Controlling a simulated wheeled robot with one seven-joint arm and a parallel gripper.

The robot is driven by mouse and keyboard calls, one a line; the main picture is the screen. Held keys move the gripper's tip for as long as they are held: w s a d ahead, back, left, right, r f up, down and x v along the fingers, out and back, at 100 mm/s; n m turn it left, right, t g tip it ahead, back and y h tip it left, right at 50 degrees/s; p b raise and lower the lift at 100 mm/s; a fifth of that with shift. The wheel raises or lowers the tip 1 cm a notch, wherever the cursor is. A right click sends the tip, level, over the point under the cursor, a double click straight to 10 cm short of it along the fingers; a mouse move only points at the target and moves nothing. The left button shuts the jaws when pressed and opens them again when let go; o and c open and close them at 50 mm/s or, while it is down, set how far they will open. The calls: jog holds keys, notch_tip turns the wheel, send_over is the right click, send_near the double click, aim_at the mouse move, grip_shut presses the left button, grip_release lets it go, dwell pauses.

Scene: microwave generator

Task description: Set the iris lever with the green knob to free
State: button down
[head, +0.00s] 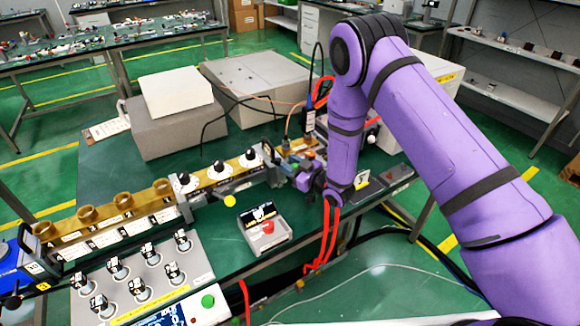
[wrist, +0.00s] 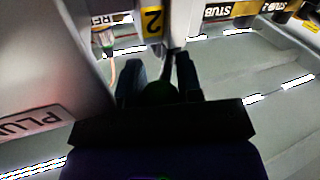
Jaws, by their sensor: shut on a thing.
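My gripper (head: 306,178) is at the right part of the brass waveguide line in the head view. In the wrist view its two dark fingers (wrist: 160,80) stand either side of a dark green round knob (wrist: 160,92), and the gripper is shut on it. A thin dark lever stem (wrist: 172,57) seems to run from the knob towards a yellow label marked 2 (wrist: 152,22). In the head view the gripper hides the knob and lever. The lever's position and any "free" mark cannot be read.
The waveguide line (head: 218,178) carries several black and white knobs. A small box with a red button (head: 267,228) stands before the line. A grey panel of switches (head: 140,275) is front left. Grey boxes (head: 262,85) stand behind.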

dwell(0.4)
jog(key=c, duration=0.8)
grip_release()
jog(key=shift+d, duration=0.1)
jog(key=v, duration=1)
jog(key=shift+s+d, duration=0.2)
jog(key=shift+d, duration=0.05)
